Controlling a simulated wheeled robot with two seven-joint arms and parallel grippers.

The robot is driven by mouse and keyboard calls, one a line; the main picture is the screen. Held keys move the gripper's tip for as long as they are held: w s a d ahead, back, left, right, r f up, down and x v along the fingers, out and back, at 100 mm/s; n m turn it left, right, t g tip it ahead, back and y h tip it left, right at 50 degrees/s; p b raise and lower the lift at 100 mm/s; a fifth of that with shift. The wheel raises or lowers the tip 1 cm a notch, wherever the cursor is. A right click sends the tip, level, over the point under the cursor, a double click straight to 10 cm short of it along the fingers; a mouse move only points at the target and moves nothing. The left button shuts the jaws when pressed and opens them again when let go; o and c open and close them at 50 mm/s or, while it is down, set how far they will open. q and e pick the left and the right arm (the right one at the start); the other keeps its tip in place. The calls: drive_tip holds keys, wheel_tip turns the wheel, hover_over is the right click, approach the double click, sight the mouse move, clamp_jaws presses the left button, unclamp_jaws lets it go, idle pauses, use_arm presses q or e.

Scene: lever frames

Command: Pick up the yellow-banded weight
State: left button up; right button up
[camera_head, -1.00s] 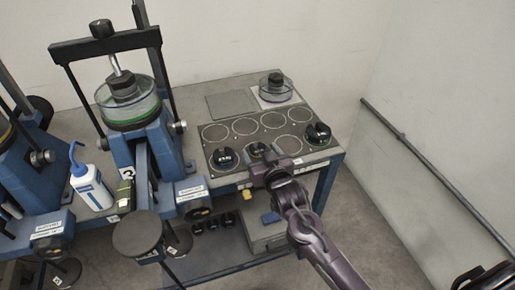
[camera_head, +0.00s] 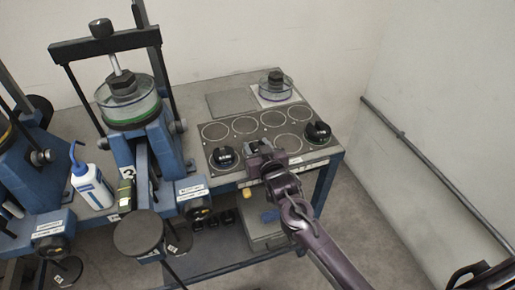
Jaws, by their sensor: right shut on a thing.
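My right gripper (camera_head: 261,151) is at the front edge of the dark weight board, over the spot between two black weights. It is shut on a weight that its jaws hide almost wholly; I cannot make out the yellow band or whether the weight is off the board. One black weight (camera_head: 225,157) sits on the board just left of the gripper. Another black weight with a green band (camera_head: 318,133) sits at the board's right end. My left gripper is not in view.
The weight board (camera_head: 262,134) has several empty ringed spots behind the gripper. A clear dish with a black weight (camera_head: 275,84) stands at the back. A blue loading frame (camera_head: 148,140) and white bottle (camera_head: 91,186) stand left. A wall rail is at right.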

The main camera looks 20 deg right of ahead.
wheel_tip(320, 180, up, 23)
drive_tip(key=p, duration=0.3)
idle(0.6)
drive_tip(key=shift+a+r, duration=0.1)
idle(0.9)
